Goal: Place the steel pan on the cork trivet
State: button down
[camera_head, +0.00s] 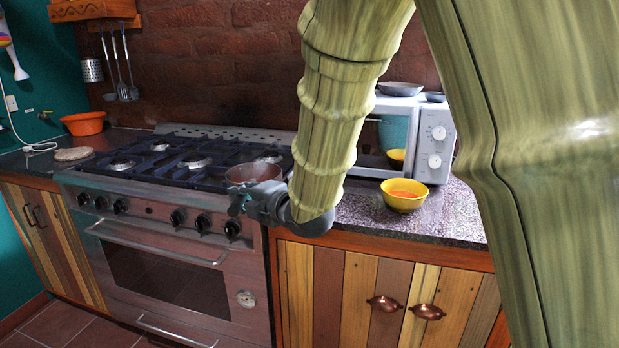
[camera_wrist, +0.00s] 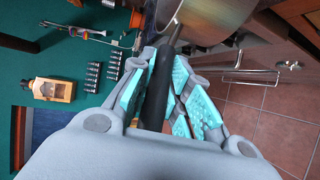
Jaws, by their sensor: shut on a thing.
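The steel pan (camera_head: 254,173) is at the right front of the stove, its wall reflecting reddish brown. I cannot tell whether it rests on the grate or hangs just above it. My gripper (camera_head: 242,204) is in front of the pan at the stove's front edge. In the wrist view, the teal-padded fingers are shut on the pan's black handle (camera_wrist: 158,92), and the shiny pan body (camera_wrist: 204,20) is beyond them at the top. The cork trivet (camera_head: 73,154), a flat tan disc, lies bare on the left counter beside the stove.
An orange bowl (camera_head: 83,123) stands behind the trivet. Stove burners and grates (camera_head: 195,160) lie between pan and trivet, with nothing on them. A yellow bowl (camera_head: 404,196) and a microwave (camera_head: 430,140) stand on the right counter.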

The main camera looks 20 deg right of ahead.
aim_at(62, 159)
jog(key=u, duration=0.45)
jog(key=i, duration=0.45)
jog(key=u, duration=1.15)
jog(key=i, duration=0.75)
jog(key=u, duration=0.5)
jog(key=i, duration=1)
jog(key=z, duration=0.8)
jog(key=i, duration=0.9)
jog(key=z, duration=0.7)
